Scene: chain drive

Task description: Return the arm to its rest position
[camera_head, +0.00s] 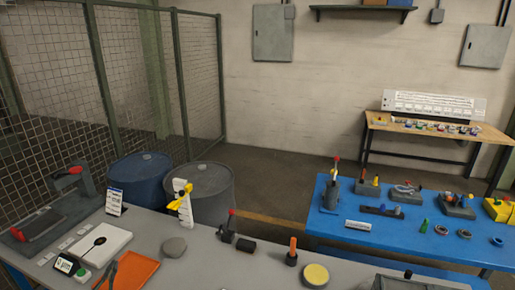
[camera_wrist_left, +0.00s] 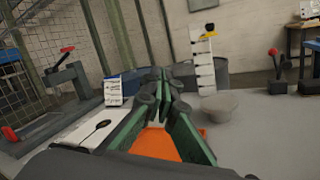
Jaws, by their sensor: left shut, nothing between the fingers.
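My left gripper (camera_head: 108,272) shows at the lower left of the head view, beside the left edge of an orange mat (camera_head: 136,269). In the left wrist view my left gripper (camera_wrist_left: 161,84) is shut, its green-edged fingers together with nothing between them. The orange mat (camera_wrist_left: 155,145) shows between the finger links there. Much of the left arm is out of the head view. My right gripper is not in view.
The grey table (camera_head: 215,265) holds a white tray (camera_head: 98,246), a grey press (camera_head: 72,190), a round grey disc (camera_head: 174,247), a white upright holder (camera_head: 183,203) and a yellow-topped disc (camera_head: 316,275). A blue table (camera_head: 390,240) with tools stands right. Drums (camera_head: 140,172) stand behind.

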